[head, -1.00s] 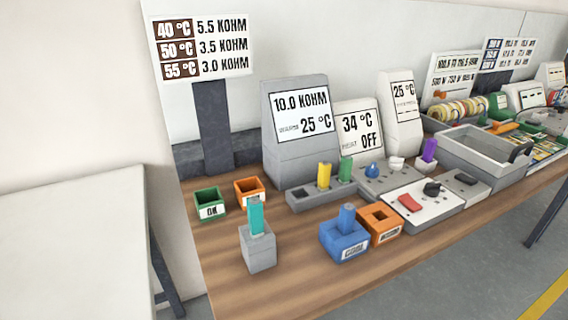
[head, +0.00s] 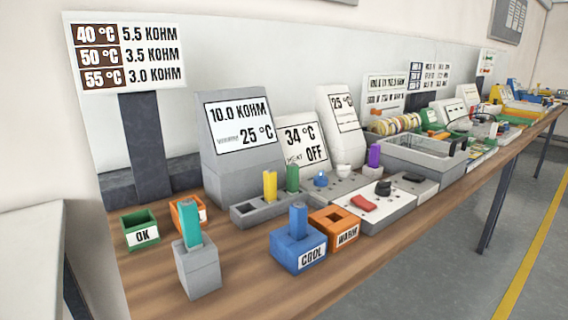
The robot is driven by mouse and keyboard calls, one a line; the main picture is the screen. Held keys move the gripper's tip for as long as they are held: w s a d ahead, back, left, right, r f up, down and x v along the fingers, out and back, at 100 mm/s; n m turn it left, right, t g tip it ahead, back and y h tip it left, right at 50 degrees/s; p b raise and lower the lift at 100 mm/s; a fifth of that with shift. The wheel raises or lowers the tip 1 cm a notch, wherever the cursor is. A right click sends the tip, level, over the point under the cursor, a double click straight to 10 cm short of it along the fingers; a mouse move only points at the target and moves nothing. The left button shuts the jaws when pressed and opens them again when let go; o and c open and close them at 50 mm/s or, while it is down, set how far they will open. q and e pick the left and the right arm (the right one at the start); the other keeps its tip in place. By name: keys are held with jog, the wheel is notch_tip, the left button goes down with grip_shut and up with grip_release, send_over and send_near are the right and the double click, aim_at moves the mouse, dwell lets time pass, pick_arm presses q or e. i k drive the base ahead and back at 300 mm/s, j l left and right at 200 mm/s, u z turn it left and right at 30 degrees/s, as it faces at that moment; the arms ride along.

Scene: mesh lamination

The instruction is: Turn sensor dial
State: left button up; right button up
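A black round dial (head: 383,187) sits on a light grey control panel (head: 385,212), behind a red rocker switch (head: 363,203). A blue knob (head: 320,180) stands on a grey panel to its left. I cannot tell which of these is the sensor dial. The large grey meter (head: 238,135) reads 10.0 KOHM and 25 °C. A white display (head: 304,142) beside it reads 34 °C and OFF. A tall white display (head: 342,125) reads 25 °C. Neither of my grippers shows in the head view.
In front stand a grey block with a teal stick (head: 190,228), a blue COOL block (head: 297,250), an orange WARM block (head: 335,225) and a green OK bin (head: 140,229). A sign (head: 125,55) lists temperatures and resistances. The bench's front edge is clear.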

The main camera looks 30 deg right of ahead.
aim_at(320, 180)
jog(key=z, duration=1.25)
